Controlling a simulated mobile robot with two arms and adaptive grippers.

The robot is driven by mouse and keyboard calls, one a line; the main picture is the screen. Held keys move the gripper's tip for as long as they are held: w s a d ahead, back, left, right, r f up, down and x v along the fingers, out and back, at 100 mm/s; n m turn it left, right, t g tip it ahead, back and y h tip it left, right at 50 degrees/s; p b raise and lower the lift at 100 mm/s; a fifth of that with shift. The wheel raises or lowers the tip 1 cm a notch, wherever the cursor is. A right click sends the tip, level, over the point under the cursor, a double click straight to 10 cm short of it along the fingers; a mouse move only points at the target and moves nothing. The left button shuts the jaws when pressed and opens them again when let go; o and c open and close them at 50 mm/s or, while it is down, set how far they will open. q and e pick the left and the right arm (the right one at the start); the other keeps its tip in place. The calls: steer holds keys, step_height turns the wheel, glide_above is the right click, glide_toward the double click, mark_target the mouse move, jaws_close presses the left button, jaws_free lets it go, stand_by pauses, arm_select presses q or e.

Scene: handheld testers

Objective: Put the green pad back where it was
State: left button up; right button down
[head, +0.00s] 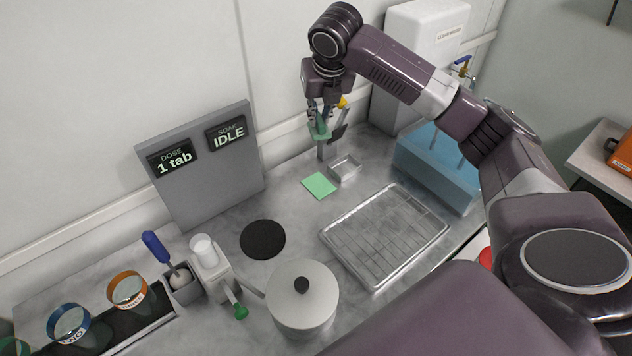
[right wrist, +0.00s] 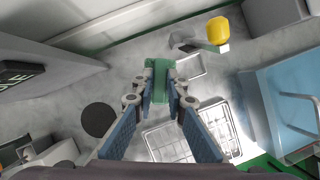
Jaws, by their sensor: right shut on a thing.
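My right gripper (head: 322,108) hangs near the back wall, above the counter. It is shut on a green pad (head: 319,130), which also shows between the fingertips in the right wrist view (right wrist: 158,78). The pad appears held up off the counter, close to a grey post. A flat light-green square (head: 319,186) lies on the counter just in front, left of a small metal tray (head: 346,170); I cannot tell if it is a marked spot or another pad. My left gripper is not in view.
The grey post (head: 328,148) has a yellow-tipped part (head: 343,102) beside the gripper. A wire rack tray (head: 385,237), a blue bin (head: 437,168), a round black mat (head: 262,239) and a lidded pot (head: 302,297) stand around. A display panel (head: 200,165) is at left.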

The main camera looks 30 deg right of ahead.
step_height(320, 180, down, 19)
steer(key=shift+s+f+p, duration=0.1)
steer(key=shift+p, duration=0.5)
steer(key=shift+f, duration=0.3)
steer(key=c, duration=1.9)
jaws_free()
steer(key=shift+f, duration=0.1)
steer(key=shift+c, duration=0.2)
steer(key=v, duration=1.2)
